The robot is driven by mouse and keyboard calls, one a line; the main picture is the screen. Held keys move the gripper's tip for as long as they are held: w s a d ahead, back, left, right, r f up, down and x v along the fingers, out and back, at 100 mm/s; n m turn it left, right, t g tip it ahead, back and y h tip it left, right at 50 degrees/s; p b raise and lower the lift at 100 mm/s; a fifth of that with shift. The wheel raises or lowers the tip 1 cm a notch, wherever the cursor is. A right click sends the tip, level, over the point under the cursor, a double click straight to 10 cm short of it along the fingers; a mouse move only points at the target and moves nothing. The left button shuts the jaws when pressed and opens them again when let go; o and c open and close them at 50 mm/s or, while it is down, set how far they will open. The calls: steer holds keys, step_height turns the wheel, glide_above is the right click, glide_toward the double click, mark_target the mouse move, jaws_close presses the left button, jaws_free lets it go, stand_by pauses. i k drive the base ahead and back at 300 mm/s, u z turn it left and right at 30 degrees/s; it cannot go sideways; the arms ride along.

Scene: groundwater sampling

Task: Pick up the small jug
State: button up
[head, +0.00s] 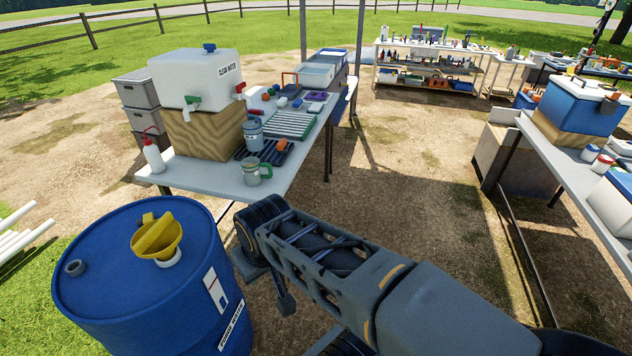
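The small jug (258,172) is a pale, squat vessel with a green rim and handle. It stands upright near the front edge of the table (205,178), in front of a taller grey-blue lidded container (253,134). My arm reaches from the lower right toward the middle of the head view, and its visible far end is below and in front of the jug, apart from it. My gripper's fingers do not show; they are hidden by the arm or outside the view.
A blue drum (130,290) with a yellow funnel (157,236) stands at front left. On the jug's table are a white water tank (195,77) on a wooden block, a wash bottle (153,155), and a rack (290,125). Open ground lies right of this table.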

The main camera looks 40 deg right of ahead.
mark_target(258, 172)
steer(key=u, duration=1.55)
steer(key=k, duration=0.1)
steer(key=z, duration=2.45)
steer(key=i, duration=0.85)
steer(key=z, duration=0.35)
